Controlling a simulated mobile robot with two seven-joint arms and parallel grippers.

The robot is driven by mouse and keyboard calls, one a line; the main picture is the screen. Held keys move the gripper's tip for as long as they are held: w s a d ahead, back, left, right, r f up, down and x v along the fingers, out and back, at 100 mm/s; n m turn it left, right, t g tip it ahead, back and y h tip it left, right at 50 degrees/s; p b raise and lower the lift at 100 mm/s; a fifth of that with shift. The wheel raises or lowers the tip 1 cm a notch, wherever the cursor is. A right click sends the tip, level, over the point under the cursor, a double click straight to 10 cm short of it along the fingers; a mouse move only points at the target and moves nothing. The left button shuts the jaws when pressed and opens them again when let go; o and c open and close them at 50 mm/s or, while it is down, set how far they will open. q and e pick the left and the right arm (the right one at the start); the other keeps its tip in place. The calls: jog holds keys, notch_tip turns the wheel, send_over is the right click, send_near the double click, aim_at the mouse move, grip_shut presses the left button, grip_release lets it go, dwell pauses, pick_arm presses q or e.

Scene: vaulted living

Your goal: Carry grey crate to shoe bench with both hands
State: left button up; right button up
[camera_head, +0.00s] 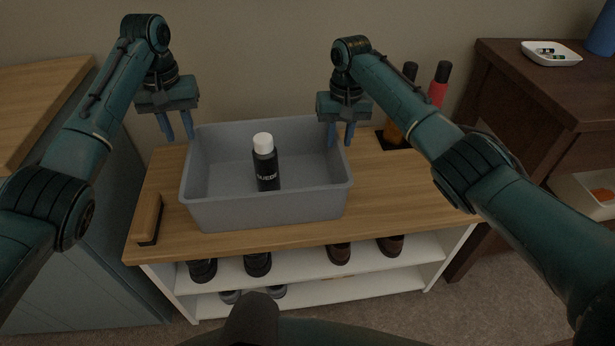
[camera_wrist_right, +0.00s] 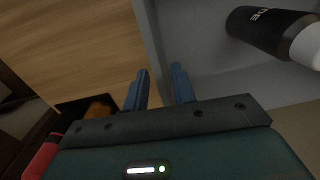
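The grey crate (camera_head: 265,209) sits upright on the wooden top of the shoe bench (camera_head: 385,199). A black bottle with a white cap (camera_head: 265,168) stands inside it, and the bottle also shows in the right wrist view (camera_wrist_right: 262,27). My left gripper (camera_head: 177,126) is open at the crate's back left corner, with its fingers pointing down. My right gripper (camera_head: 340,136) is open above the crate's right side near the back. In the right wrist view, the crate's rim (camera_wrist_right: 149,38) runs toward the gap between its fingers (camera_wrist_right: 160,88). Contact with the rim cannot be told.
A wooden brush (camera_head: 147,218) lies at the bench's left end. Bottles, one of them red (camera_head: 438,88), stand in a dark tray at the back right. Several shoes (camera_head: 258,263) fill the shelves below. A dark cabinet (camera_head: 510,90) with a white dish (camera_head: 550,54) stands right.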

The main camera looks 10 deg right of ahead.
notch_tip(320, 180, up, 5)
jog(key=shift+d+r, duration=0.1)
dwell(0.5)
